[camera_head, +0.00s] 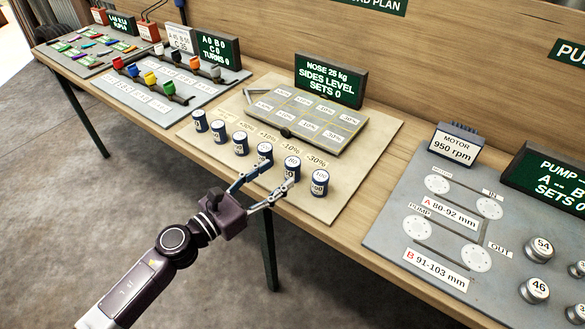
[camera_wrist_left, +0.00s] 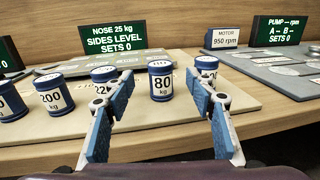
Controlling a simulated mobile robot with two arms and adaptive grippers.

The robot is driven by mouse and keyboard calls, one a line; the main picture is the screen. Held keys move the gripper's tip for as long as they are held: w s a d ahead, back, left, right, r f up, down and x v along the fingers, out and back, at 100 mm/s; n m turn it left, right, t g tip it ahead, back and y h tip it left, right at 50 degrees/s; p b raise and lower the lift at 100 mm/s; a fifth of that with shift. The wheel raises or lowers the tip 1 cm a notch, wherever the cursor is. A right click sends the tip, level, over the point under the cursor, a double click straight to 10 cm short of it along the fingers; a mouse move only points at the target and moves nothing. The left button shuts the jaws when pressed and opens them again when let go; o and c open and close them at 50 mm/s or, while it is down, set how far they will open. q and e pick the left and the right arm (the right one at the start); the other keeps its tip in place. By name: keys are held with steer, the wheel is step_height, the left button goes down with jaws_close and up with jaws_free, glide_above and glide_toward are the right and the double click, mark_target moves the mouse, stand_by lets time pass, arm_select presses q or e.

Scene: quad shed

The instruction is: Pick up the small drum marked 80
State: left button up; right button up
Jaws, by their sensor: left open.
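The small drum marked 80 (camera_head: 292,167) is white with dark blue ends and stands upright near the front edge of a beige board, in a row of similar drums. In the left wrist view the 80 kg drum (camera_wrist_left: 161,83) stands ahead, between the open fingers and beyond their reach or near the tips; I cannot tell exactly. My left gripper (camera_head: 276,178) is open and empty, its blue fingers pointing at the drum from the front; they also show in the left wrist view (camera_wrist_left: 157,80). My right gripper is in neither view.
Close neighbours are a drum on the right (camera_head: 319,183) and one on the left (camera_head: 265,153). Behind are a raised tray of marked cells (camera_head: 310,115) and a sign (camera_head: 330,80). A grey pump panel (camera_head: 400,265) lies right.

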mark_target(287, 167)
arm_select(q)
steer(key=p+x, duration=0.1)
steer(key=x, duration=0.5)
steer(key=shift+w+d+p, duration=0.2)
steer(key=shift+w+p, duration=0.05)
steer(key=shift+p, duration=0.1)
steer(key=shift+w+d+f, duration=0.1)
steer(key=shift+w+d, duration=0.05)
steer(key=shift+d, duration=0.05)
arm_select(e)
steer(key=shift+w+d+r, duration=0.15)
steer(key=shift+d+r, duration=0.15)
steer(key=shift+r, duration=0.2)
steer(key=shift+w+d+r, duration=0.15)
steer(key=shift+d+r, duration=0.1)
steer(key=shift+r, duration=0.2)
arm_select(q)
steer(key=shift+c, duration=0.4)
steer(key=c, duration=1.2)
steer(key=shift+c, duration=0.2)
